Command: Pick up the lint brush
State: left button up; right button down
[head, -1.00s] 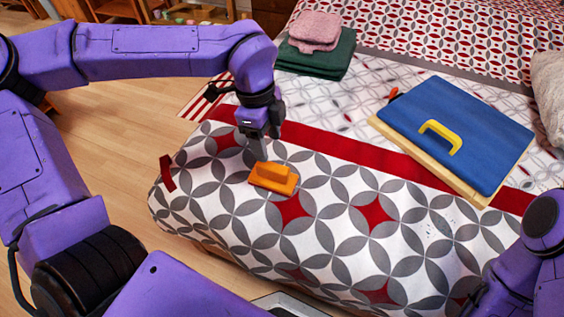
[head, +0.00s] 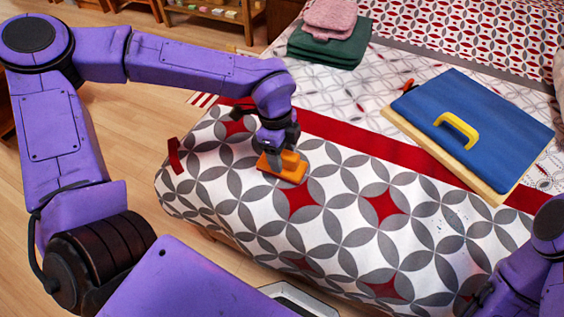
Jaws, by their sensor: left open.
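The orange lint brush (head: 290,170) lies on the patterned bedspread, near the left edge of the bed. My left gripper (head: 275,160) points down at it, with its fingers at the raised orange part. The fingers hide part of the brush's top. The jaws are open, and I cannot tell whether they touch the brush. Only a purple section of my right arm shows at the lower right; its gripper is out of view.
A blue case (head: 480,115) with a yellow handle (head: 458,127) lies on the bed at right. Folded green cloth (head: 330,48) and pink cloth (head: 333,16) are stacked at the back. A red piece (head: 175,156) lies near the bed's left edge. The bedspread in front of the brush is clear.

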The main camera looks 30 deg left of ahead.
aim_at(284, 152)
pick_arm(q)
jog(key=shift+f, duration=0.25)
dwell(0.3)
jog(key=c, duration=1.1)
jog(key=shift+r, duration=0.1)
jog(key=shift+r, duration=0.25)
notch_tip(284, 152, up, 3)
jog(key=shift+r+p, duration=0.1)
jog(key=shift+p, duration=0.35)
jog(key=s+d+r, duration=0.7)
jog(key=s+r, duration=0.2)
jog(key=s, duration=0.3)
jog(key=shift+r+p, duration=0.3)
jog(key=shift+p, duration=0.05)
